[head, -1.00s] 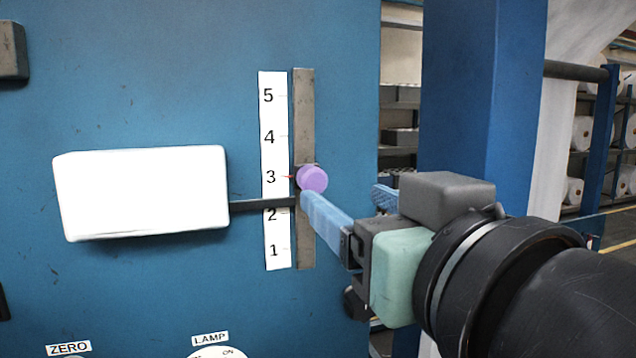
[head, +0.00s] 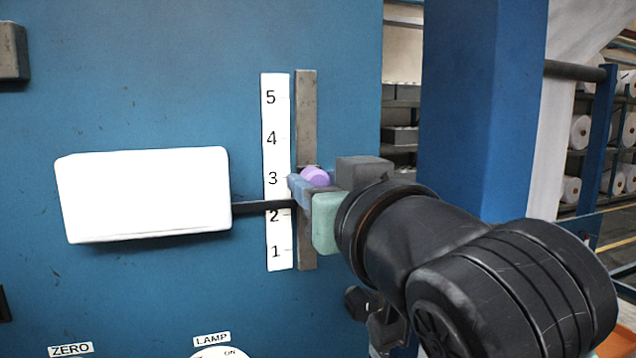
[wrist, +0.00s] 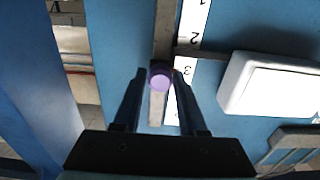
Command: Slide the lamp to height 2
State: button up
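The lamp is a white glowing box (head: 145,195) on a dark horizontal arm (head: 262,208) that runs to a slider with a purple knob (head: 315,176). The knob stands near the 3 mark on the white scale strip (head: 277,110), on a vertical grey rail (head: 306,115). In the wrist view the knob (wrist: 160,76) lies between the fingertips of my gripper (wrist: 155,78), with a finger on each side and small gaps showing.
A blue panel (head: 180,90) fills the left, with ZERO (head: 71,350) and LAMP (head: 211,339) labels near its bottom. A blue post (head: 475,110) stands to the right, close behind my arm. A grey block (head: 13,50) sits at upper left.

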grip_shut()
jog(key=shift+f, duration=0.1)
dwell(1.0)
